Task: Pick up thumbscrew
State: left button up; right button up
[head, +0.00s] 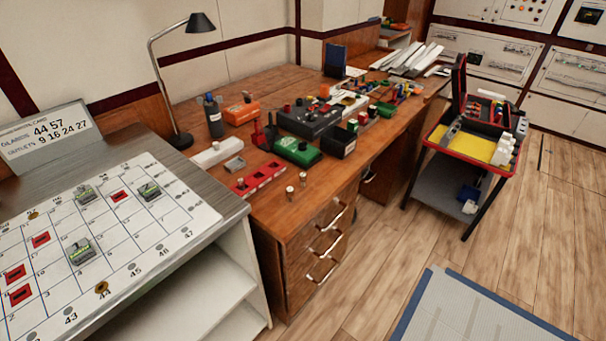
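Two small upright knobs with pale metallic tops stand apart on the wooden desk near its front left corner. They look like thumbscrews: one thumbscrew (290,193) is nearer the edge, and the other thumbscrew (303,179) is just behind it to the right. They are too small to show detail. A red block with dark square openings (258,178) lies to their left. Neither of my grippers is in view, and nothing is seen touching the knobs.
The desk (330,187) is crowded farther back with a green device (297,151), a dark box (310,118) and a lamp (176,80). A gridded board (150,225) lies on the left counter. A tool cart (445,172) stands right.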

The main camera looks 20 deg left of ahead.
aim_at(302, 176)
jog(key=i+l+u, duration=0.35)
jog(key=l, duration=0.25)
jog(key=i+l+u, duration=0.3)
jog(key=l, duration=0.35)
